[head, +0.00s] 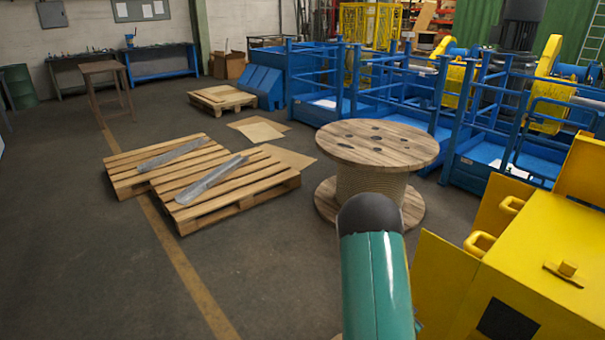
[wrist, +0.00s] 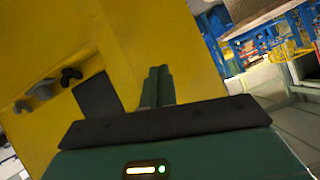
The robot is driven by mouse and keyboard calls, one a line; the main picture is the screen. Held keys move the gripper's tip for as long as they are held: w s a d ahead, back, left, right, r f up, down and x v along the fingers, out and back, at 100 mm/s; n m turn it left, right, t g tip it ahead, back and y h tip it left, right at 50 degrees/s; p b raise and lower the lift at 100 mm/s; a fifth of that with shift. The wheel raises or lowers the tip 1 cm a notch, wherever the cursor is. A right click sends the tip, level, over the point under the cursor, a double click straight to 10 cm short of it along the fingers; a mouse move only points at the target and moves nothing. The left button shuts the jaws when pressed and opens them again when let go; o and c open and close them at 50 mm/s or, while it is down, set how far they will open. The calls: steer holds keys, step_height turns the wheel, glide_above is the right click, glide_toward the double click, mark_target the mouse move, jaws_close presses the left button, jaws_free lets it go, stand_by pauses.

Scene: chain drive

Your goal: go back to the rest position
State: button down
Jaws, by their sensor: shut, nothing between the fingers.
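My gripper (wrist: 158,72) shows in the wrist view. Its two green fingers are side by side, shut and empty. They point towards a yellow surface that fills the left and middle of that view; I cannot tell how far apart they are. In the head view my green arm link with a dark rounded end rises from the bottom edge; the gripper itself is hidden there.
A yellow machine (head: 535,285) with handles stands close at the right. A wooden cable spool (head: 375,143) stands ahead. Pallets (head: 240,202) with two metal pieces lie left of it. Blue railed platforms (head: 475,150) stand behind. The floor at front left is clear.

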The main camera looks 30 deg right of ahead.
steer(key=w+a+r+n+t+y, duration=0.2)
steer(key=w+a+r+n+y, duration=0.3)
steer(key=a+r, duration=0.6)
steer(key=w+a+r+n+t+y, duration=0.2)
steer(key=w+a+r, duration=0.5)
steer(key=a+r, duration=0.4)
steer(key=s+a+r+n+y, duration=0.25)
steer(key=s+a+r, duration=0.2)
steer(key=a, duration=0.25)
steer(key=s+a+r+n+y, duration=0.1)
steer(key=s+a+r+n, duration=0.2)
steer(key=a+r, duration=0.3)
steer(key=s+a+r+n+g, duration=0.1)
steer(key=s+a+r+n, duration=0.1)
steer(key=s, duration=0.4)
steer(key=s+a+r+n+g, duration=0.1)
steer(key=s+a+r+n, duration=0.1)
steer(key=s+a, duration=0.3)
steer(key=shift+s+a+r+n, duration=0.2)
steer(key=shift+s+n, duration=0.25)
steer(key=shift+s, duration=0.5)
steer(key=shift+d+y, duration=0.2)
steer(key=shift+y, duration=0.05)
